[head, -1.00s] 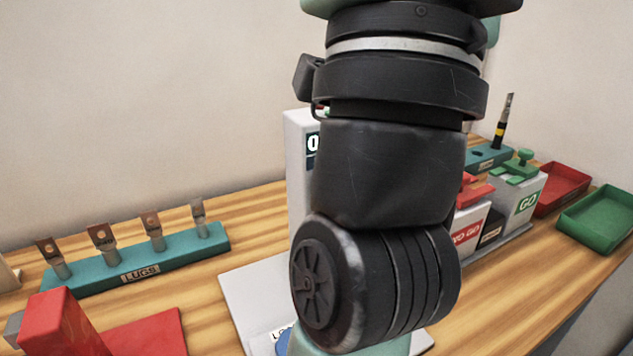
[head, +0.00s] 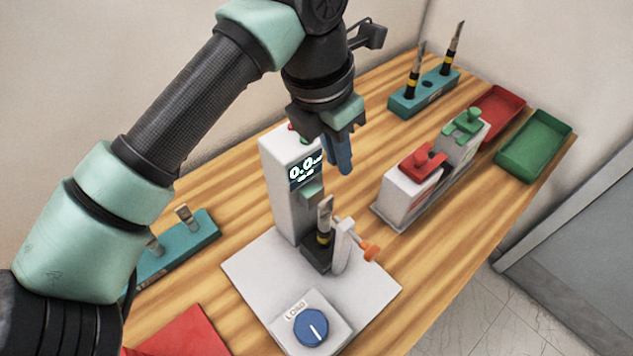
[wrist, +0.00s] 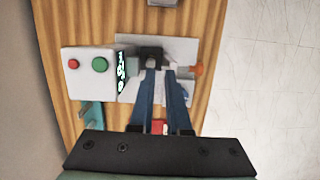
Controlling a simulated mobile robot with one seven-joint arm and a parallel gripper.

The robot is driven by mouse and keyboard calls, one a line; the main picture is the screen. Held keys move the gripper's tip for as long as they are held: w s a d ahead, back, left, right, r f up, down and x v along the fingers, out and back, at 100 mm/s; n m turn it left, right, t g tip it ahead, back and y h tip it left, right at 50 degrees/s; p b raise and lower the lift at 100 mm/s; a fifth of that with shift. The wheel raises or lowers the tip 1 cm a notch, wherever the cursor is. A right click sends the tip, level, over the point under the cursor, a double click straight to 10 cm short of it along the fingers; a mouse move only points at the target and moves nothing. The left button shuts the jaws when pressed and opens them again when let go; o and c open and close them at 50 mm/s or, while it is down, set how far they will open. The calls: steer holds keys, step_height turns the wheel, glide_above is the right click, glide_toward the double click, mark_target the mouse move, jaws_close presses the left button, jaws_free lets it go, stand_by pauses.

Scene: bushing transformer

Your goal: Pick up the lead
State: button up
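One lead (head: 324,224), with a flat metal lug on top and a black and yellow banded body, stands upright in the black holder of the grey test stand. Two similar leads, a nearer one (head: 413,76) and a farther one (head: 451,50), stand upright in a teal rack (head: 426,94) at the back. My gripper (head: 345,170) is above the test stand, higher than the lead there and apart from it. In the wrist view, its two blue fingers (wrist: 159,72) have a gap between them and nothing visible in it. The black holder (wrist: 150,56) shows just past the fingertips.
The test stand has a display column (head: 281,180), an orange-tipped clamp lever (head: 370,251) and a blue LOAD knob (head: 311,327). Red-topped (head: 415,187) and green-topped (head: 463,138) gauges stand right. Red (head: 497,117) and green (head: 535,147) trays lie beyond. A teal lug rack (head: 180,247) is left.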

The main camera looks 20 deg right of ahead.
mark_target(325, 200)
steer(key=shift+y, duration=0.6)
steer(key=f, duration=0.2)
steer(key=a+f+p, duration=0.1)
steer(key=f, duration=0.2)
steer(key=f+p, duration=0.1)
steer(key=f, duration=0.1)
steer(key=shift+w+a+f, duration=0.15)
steer(key=shift+w+a, duration=0.25)
steer(key=shift+d+f+p, duration=0.15)
steer(key=shift+f+p, duration=0.65)
steer(key=shift+p, duration=0.15)
steer(key=f, duration=0.1)
steer(key=f+p, duration=0.1)
steer(key=f, duration=0.2)
steer(key=shift+w+d+p, duration=0.1)
steer(key=shift+d+p, duration=0.15)
steer(key=shift+p, duration=0.05)
steer(key=shift+c, duration=0.3)
jaws_close()
